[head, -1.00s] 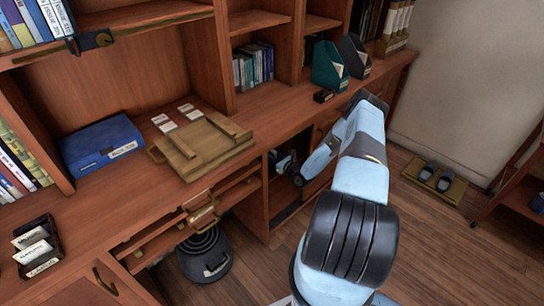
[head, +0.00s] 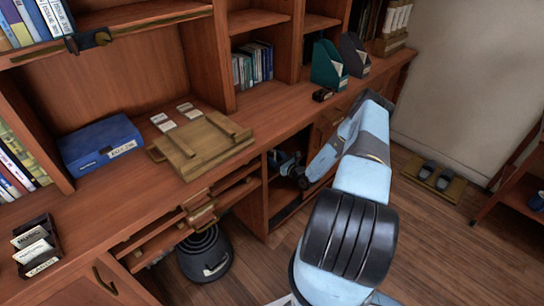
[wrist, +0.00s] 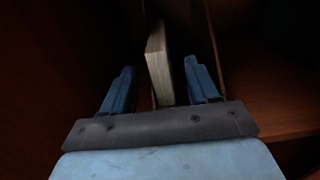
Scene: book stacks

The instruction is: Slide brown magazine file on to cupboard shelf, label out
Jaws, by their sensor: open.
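My gripper (head: 288,166) is inside the open cupboard compartment under the desktop in the head view, partly hidden by the cupboard front and my arm. In the wrist view my gripper (wrist: 160,82) is open, its two blue fingers wide apart. A pale, narrow upright slab (wrist: 159,68) stands between and beyond the fingers, with a gap on each side. It may be the brown magazine file or papers in it; the dark picture does not settle this. No label shows on it. The cupboard shelf (wrist: 265,100) shows as reddish wood at right.
On the desktop stand a teal magazine file (head: 328,65), a dark grey magazine file (head: 354,55), a blue box (head: 102,145) and a wooden board (head: 203,146). Cupboard walls are close around my gripper.

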